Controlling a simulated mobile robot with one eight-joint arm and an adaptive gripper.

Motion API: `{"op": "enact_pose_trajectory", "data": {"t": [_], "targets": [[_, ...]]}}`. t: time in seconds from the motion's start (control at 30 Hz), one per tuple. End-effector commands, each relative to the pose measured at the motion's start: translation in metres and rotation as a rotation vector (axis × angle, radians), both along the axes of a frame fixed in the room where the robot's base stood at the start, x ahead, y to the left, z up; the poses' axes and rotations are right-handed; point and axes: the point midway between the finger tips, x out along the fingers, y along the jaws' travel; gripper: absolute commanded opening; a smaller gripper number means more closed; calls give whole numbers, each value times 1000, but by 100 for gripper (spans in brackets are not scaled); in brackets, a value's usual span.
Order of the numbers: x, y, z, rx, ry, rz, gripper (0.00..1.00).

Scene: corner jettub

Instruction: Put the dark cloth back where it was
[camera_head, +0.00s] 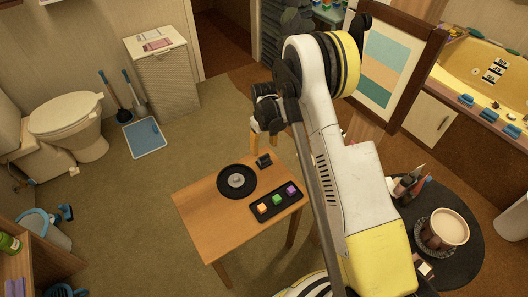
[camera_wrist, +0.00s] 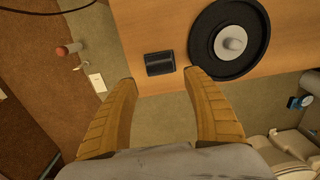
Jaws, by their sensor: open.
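A small dark folded item (camera_head: 264,161), which looks like the dark cloth, lies on the wooden table (camera_head: 205,215) close to its far edge. The wrist view shows the dark cloth (camera_wrist: 160,63) just beyond and between my fingertips. My gripper (camera_head: 264,141) is open and empty, with its yellow fingers pointing down near that edge of the table. In the wrist view my gripper (camera_wrist: 160,78) has one finger on each side, with a clear gap. I see no contact with the cloth.
Beside the cloth is a black round plate (camera_head: 226,191) with a grey knob-like piece (camera_head: 236,180). A dark tray (camera_head: 258,216) holds orange, green and purple cubes. A round dark table (camera_head: 468,268) with a pot stands right. A framed panel (camera_head: 385,65) stands behind my arm.

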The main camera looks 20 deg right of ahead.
Motion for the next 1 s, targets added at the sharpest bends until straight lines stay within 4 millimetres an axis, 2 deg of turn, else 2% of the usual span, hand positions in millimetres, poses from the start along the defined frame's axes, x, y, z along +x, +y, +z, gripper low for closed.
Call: {"op": "enact_pose_trajectory", "data": {"t": [0.03, 0.1, 0.37, 0.47, 0.53, 0.67, 0.8, 0.9, 1.0], "targets": [[0, 0, 14, 0, 0, 0, 59], [0, 0, 27, 0, 0, 0, 59], [-1, 0, 58, 0, -9, -5, 59], [-6, 0, 91, 1, -38, -18, 59], [-13, 0, 125, 1, -72, -36, 59], [-39, 0, 196, 6, -150, -76, 59], [-79, 0, 260, 14, -237, -118, 59], [-113, 0, 295, 22, -299, -149, 59], [-151, 0, 322, 33, -360, -180, 59]]}}
